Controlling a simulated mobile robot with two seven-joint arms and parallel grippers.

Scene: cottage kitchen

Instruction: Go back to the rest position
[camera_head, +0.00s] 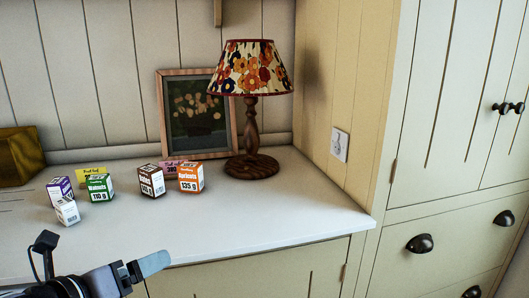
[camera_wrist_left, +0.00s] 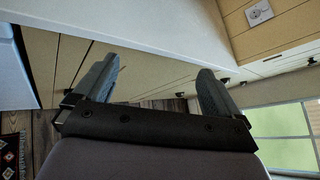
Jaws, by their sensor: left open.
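My left gripper (camera_head: 150,266) shows at the lower left of the head view, in front of the counter's front edge. In the left wrist view its two fingers (camera_wrist_left: 157,90) stand wide apart with nothing between them. Beyond them are cabinet fronts and the underside of the counter edge. My right gripper is in neither view.
On the white counter (camera_head: 270,222) stand several small boxes, among them a green one (camera_head: 99,188), an orange one (camera_head: 191,177) and a white one (camera_head: 67,211). Behind them are a lamp (camera_head: 251,120) and a framed picture (camera_head: 198,115). The counter's right part is clear.

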